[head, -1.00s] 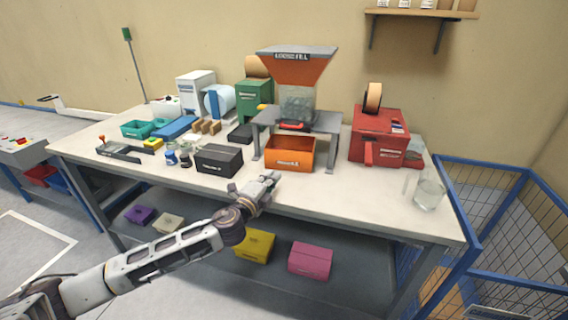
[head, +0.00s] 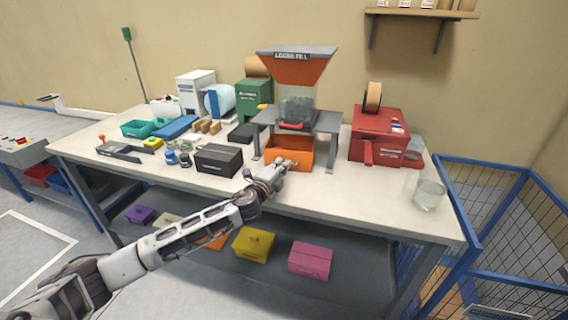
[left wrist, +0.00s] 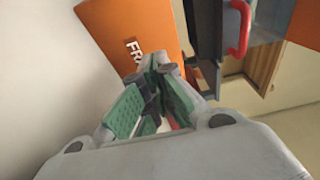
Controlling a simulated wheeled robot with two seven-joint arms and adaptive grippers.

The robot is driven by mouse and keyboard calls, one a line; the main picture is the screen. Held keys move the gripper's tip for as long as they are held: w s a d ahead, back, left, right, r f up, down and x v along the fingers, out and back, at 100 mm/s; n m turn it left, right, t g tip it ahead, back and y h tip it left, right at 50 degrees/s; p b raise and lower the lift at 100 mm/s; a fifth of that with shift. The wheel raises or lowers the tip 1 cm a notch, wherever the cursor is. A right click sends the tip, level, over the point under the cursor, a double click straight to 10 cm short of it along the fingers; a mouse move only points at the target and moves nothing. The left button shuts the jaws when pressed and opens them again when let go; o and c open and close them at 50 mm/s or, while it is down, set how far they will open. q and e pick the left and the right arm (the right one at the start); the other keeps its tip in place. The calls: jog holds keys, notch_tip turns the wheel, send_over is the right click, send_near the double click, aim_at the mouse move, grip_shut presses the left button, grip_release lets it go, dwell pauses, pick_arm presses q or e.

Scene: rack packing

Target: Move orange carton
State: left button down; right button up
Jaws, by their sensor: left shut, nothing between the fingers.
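The orange carton (head: 301,155) stands upright on the table under the loose fill hopper stand, between its legs. My left gripper (head: 284,164) is at the carton's front face and hides part of it. I cannot tell whether the fingertips touch the carton. My right gripper does not show.
The loose fill hopper (head: 297,62) and its stand (head: 330,122) enclose the carton. A black box (head: 218,160) is to its left, a red machine (head: 378,137) to its right. A glass jar (head: 429,194) stands near the right edge. The front table strip is mostly clear.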

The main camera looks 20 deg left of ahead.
pick_arm(q)
jog(key=shift+w+d, duration=0.15)
jog(key=shift+w, duration=0.75)
jog(key=shift+w, duration=0.1)
